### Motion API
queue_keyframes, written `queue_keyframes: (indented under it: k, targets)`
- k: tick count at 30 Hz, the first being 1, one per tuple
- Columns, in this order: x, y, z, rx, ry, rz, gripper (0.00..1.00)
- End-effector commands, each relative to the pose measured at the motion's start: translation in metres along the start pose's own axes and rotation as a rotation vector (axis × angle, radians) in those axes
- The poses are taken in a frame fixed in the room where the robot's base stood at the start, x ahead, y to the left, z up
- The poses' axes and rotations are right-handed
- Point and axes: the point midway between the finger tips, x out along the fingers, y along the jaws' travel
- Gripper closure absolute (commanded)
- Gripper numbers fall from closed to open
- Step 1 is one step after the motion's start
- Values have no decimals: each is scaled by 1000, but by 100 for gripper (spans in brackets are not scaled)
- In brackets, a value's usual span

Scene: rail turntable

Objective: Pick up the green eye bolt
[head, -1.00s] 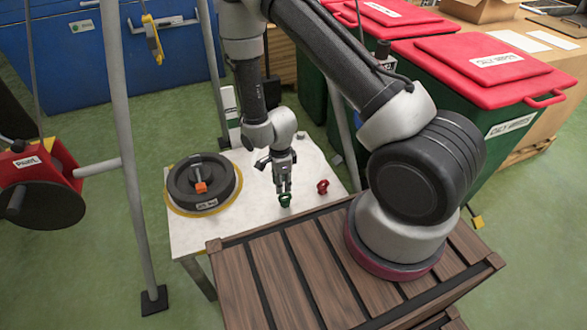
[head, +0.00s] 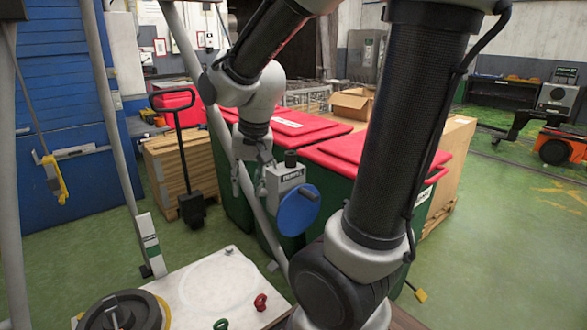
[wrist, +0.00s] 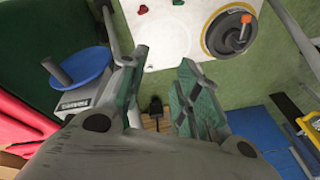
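The green eye bolt (head: 221,324) lies on the white tabletop (head: 190,280) at the bottom edge of the head view. It is a small green spot at the top edge of the wrist view (wrist: 178,2). A red eye bolt (head: 260,302) lies to its right in the head view; it also shows in the wrist view (wrist: 142,9). My gripper (head: 249,188) is high above the table, well apart from both bolts. In the wrist view its green-padded fingers (wrist: 162,65) are spread with nothing between them.
A grey unit with a blue disc (head: 298,209) is beside my gripper, near the red-lidded green bins (head: 345,160). A black wheel-like disc (head: 125,314) sits on the table's left. A grey slanted post passes behind my gripper.

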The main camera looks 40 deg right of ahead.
Motion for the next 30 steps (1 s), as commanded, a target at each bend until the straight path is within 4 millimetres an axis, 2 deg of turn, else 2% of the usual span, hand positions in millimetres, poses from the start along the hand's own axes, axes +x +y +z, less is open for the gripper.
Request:
queue_keyframes:
  k: [1,3,6,12,14,15,24,26,30]
  targets:
    - [-24,14,9,-68,29,-11,68]
    - [-50,31,24,-177,54,-14,68]
    - [-75,52,45,-309,83,-12,68]
    - [-98,76,73,-462,114,-2,68]
    - [-100,78,76,-480,117,0,68]
    - [-100,79,77,-486,117,0,64]
    - [-98,74,78,-506,108,-3,64]
    - [-90,71,78,-523,73,0,64]
    - [-56,58,81,-582,-84,28,64]
